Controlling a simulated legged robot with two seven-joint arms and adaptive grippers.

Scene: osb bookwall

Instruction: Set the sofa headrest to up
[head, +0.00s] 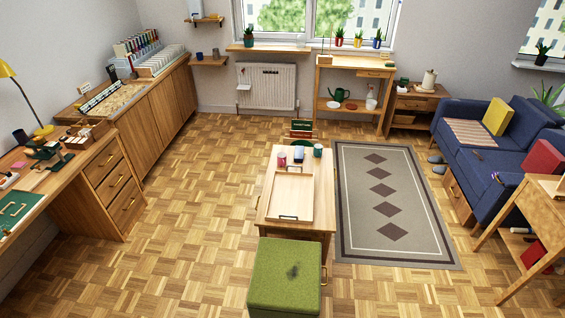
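The blue sofa (476,166) stands against the right side of the room, partly cut off by the right edge. Its backrest (525,124) runs along the wall side, with a yellow cushion (498,116) and a red cushion (543,157) in front of it. A separate headrest cannot be made out, nor whether one is up or down. A striped blanket (467,132) lies on the far end of the seat. Small dark items on the sofa's seat and front are too small to tell. Neither of my grippers is in view.
A patterned rug (425,235) lies before the sofa, with slippers (437,164) near it. A wooden stand (548,190) partly blocks the sofa's near end. A low table (322,215) with a tray and a green stool (285,275) stand mid-room. Parquet is free on the left.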

